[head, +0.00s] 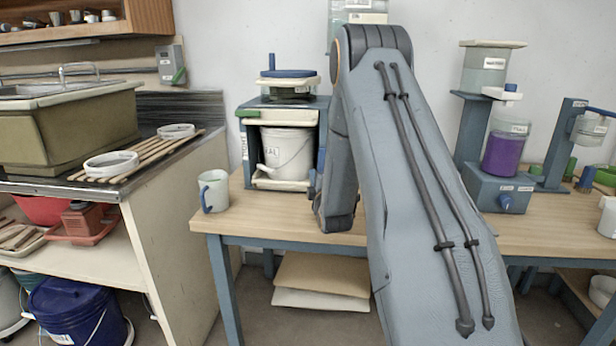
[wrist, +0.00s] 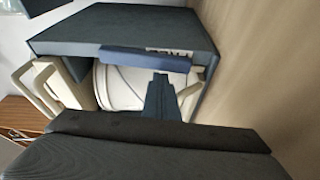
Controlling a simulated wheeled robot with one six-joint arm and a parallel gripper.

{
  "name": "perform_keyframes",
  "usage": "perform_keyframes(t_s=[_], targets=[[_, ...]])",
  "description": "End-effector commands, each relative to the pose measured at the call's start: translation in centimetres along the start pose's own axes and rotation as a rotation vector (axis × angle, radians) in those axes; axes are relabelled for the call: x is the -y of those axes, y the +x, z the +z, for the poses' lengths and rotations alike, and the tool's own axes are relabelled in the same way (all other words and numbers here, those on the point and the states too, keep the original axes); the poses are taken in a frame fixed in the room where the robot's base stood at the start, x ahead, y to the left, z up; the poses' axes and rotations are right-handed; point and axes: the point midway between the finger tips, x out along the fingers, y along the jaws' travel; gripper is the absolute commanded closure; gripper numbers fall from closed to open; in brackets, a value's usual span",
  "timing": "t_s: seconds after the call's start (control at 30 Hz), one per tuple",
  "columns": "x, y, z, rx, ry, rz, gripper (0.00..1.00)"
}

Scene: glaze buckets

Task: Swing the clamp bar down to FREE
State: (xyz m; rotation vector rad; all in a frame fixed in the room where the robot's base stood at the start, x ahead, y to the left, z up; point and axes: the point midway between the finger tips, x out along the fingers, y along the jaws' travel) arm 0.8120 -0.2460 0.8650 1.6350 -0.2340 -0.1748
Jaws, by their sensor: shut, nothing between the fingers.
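A blue-grey press frame (head: 325,104) stands on the bench, with a white bucket (head: 288,152) inside it. A blue bar (wrist: 145,60), seemingly the clamp bar, lies along one post of the frame (wrist: 125,27) in the wrist view. A partly hidden label shows beside it; I cannot read it surely. In the head view a blue piece (head: 320,160) shows at the frame's right post, partly behind my arm. My gripper (wrist: 160,76) is shut and empty, its tip close to the blue bar; I cannot tell if they touch. The head view hides my gripper behind the arm.
A mug (head: 213,190) stands left of the frame. A blue wheel (head: 288,73) sits on top. Right of my arm are a stand with a purple jar (head: 504,148) and other jars. The bench front (head: 290,222) is clear. A sink counter (head: 150,165) is at the left.

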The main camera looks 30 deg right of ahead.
Motion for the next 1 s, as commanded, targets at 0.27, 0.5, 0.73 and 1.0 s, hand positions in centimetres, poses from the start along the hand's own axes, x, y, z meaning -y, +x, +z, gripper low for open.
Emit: perform_keyframes(t_s=[0.27,0.5,0.73,1.0], targets=[[0.0,-0.1,0.1,0.0,0.0,0.0,1.0],[0.0,-0.5,1.3,0.001,-0.065,-0.023,1.0],[0.1,-0.7,2.2,0.007,-0.106,-0.039,1.0],[0.2,-0.7,2.3,0.015,-0.105,-0.039,1.0]])
